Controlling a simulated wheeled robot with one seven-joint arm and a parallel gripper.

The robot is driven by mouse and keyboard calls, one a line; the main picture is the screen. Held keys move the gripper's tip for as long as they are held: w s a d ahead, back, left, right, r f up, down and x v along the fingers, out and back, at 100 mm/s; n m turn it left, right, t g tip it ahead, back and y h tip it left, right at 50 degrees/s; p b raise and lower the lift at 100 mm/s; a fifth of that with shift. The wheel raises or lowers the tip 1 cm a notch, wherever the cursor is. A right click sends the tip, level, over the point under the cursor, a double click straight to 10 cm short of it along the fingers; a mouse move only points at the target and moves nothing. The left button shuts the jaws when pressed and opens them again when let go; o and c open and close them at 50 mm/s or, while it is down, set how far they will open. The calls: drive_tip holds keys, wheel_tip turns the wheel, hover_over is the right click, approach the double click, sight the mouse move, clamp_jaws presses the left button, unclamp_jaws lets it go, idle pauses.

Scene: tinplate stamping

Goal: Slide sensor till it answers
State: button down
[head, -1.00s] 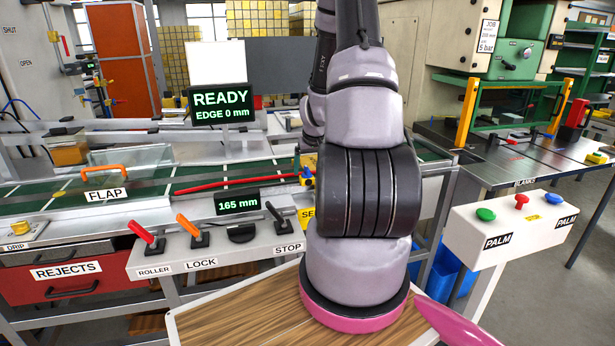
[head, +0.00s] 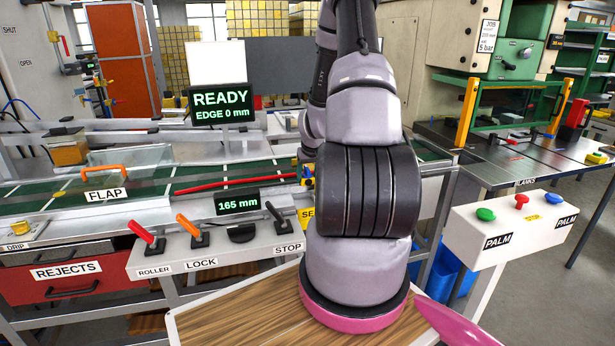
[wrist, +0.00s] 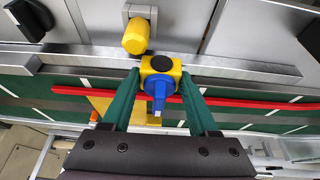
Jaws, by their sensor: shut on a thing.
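The sensor (wrist: 158,84) is a blue body on a yellow block with a black round top, set at the steel rail (wrist: 230,70) in the wrist view. My gripper (wrist: 160,78) has its two green fingers closed on either side of it. In the head view only a small yellow and blue part of the sensor (head: 307,174) shows, left of my arm, which hides most of the gripper. A small display (head: 238,203) reads 165 mm. The larger screen (head: 220,103) reads READY, EDGE 0 mm.
A red rod (head: 235,184) runs along the green belt, beside the rail. A yellow knob (wrist: 136,36) stands close to the sensor. The ROLLER, LOCK and STOP levers (head: 188,232) line the front panel. A clear FLAP cover (head: 128,166) is at left, the PALM box (head: 512,228) at right.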

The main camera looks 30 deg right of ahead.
drive_tip(key=shift+s+d, duration=0.3)
drive_tip(key=shift+d, duration=0.65)
drive_tip(key=shift+s+d, duration=0.25)
drive_tip(key=shift+d, duration=0.7)
drive_tip(key=shift+c, duration=0.8)
unclamp_jaws()
drive_tip(key=shift+r, duration=0.1)
drive_tip(key=v, duration=1)
drive_tip(key=shift+s+r, duration=0.2)
drive_tip(key=shift+r, duration=0.05)
drive_tip(key=shift+a, duration=0.1)
